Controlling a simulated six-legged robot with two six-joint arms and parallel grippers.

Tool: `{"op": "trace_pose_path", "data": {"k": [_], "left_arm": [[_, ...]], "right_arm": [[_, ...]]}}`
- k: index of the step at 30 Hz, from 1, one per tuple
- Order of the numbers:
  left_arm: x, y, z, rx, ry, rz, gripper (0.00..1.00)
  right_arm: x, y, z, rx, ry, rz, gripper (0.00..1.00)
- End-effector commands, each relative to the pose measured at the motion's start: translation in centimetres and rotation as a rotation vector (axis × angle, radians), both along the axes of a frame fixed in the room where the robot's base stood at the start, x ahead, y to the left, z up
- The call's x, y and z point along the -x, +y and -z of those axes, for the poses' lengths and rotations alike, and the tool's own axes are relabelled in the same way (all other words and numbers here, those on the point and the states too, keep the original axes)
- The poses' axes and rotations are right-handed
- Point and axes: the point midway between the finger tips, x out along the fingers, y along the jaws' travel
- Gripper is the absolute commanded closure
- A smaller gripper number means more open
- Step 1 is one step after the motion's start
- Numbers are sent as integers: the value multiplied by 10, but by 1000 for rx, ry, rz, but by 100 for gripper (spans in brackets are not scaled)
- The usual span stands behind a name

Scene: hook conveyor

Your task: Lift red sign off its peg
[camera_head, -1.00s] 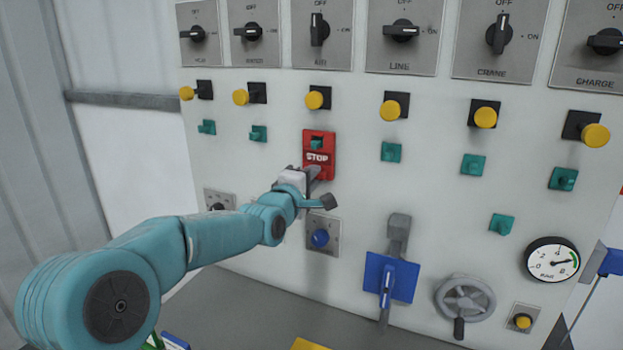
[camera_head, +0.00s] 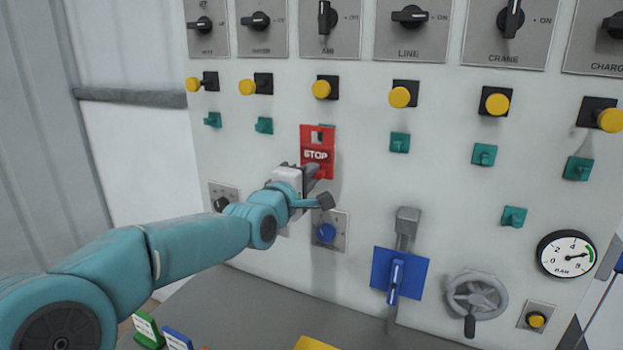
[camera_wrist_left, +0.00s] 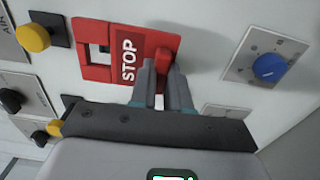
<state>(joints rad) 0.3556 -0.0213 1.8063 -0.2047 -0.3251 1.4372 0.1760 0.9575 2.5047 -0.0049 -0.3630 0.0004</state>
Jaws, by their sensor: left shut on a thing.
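The red sign (camera_head: 317,147) with the word STOP stands upright in front of the panel; it also shows in the left wrist view (camera_wrist_left: 127,58). My left gripper (camera_head: 314,172) is shut on the sign's raised red tab at its lower part; in the left wrist view the two fingers (camera_wrist_left: 164,78) pinch that tab. The sign's square hole shows pale panel, and a piece of the green peg (camera_head: 328,129) shows behind the sign, right of the hole. The sign looks clear of the peg, though its gap to the panel is hard to judge. My right gripper is out of view.
A blue knob (camera_head: 326,233) sits just below the gripper. A blue sign (camera_head: 413,270) hangs at a grey lever, with a handwheel (camera_head: 476,296) to its right. Green pegs (camera_head: 400,142) and yellow buttons (camera_head: 403,97) stick out nearby. A grey surface (camera_head: 250,305) lies below, with small signs.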

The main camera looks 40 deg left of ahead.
Motion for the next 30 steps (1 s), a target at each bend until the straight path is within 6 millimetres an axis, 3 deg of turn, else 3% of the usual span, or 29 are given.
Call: {"op": "trace_pose_path", "data": {"k": [8, 22, 30], "left_arm": [[7, -2, 1, -1, -2, 0, 100], [56, -18, 3, -1, -4, 0, 100], [79, -25, 1, 0, -1, 1, 100]], "right_arm": [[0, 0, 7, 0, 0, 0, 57], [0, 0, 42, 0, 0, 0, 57], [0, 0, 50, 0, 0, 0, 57]]}}
